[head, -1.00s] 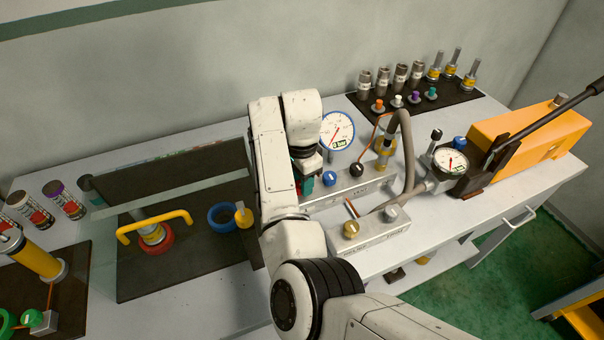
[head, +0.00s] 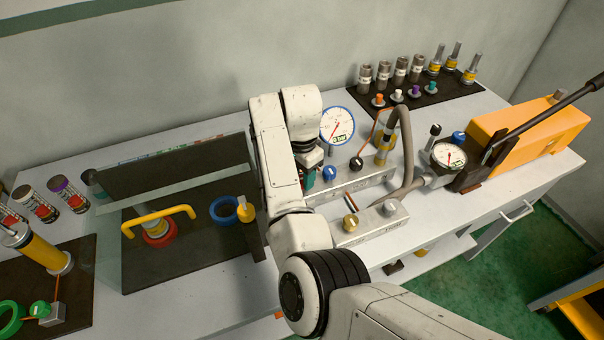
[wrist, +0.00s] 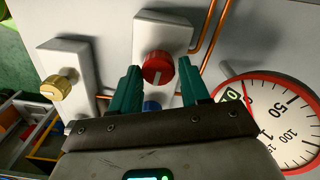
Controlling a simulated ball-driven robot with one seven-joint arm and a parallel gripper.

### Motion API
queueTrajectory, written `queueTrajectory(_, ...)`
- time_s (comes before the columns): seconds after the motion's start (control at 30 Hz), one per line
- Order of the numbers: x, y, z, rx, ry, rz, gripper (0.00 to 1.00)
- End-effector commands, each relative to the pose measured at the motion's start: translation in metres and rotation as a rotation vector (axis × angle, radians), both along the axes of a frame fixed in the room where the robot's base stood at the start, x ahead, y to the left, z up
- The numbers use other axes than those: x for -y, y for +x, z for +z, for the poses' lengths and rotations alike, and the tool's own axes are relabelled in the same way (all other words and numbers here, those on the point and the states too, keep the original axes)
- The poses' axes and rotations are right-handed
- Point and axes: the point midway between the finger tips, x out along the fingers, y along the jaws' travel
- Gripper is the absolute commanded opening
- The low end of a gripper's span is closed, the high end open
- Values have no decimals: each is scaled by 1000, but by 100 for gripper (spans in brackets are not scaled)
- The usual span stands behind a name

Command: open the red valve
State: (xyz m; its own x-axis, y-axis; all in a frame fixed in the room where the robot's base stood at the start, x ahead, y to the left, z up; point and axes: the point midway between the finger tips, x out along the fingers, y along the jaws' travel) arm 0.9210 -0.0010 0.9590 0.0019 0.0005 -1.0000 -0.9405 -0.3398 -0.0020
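The red valve (wrist: 157,68) is a round red knob with a pale pointer, on a white block in the wrist view. My gripper (wrist: 159,74) is open, with one teal finger on each side of the red knob in the picture. I cannot tell whether the fingers touch it. In the head view my arm hides the red valve and most of my gripper; only a bit of teal finger (head: 309,181) shows.
A yellow knob (wrist: 57,87) stands left of the red valve, and a blue knob (wrist: 152,106) is partly hidden below it. A red-rimmed gauge (wrist: 275,118) and copper pipes (wrist: 207,35) are close on the right.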

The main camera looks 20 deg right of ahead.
Motion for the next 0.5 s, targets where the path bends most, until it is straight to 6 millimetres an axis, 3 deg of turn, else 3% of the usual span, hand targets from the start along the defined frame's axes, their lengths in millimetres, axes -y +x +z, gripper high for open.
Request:
queueTrajectory(0.17, 0, 0, -1, -1, 0, -1, 63)
queueTrajectory(0.5, 1, 0, 5, 0, -1, -2, 63)
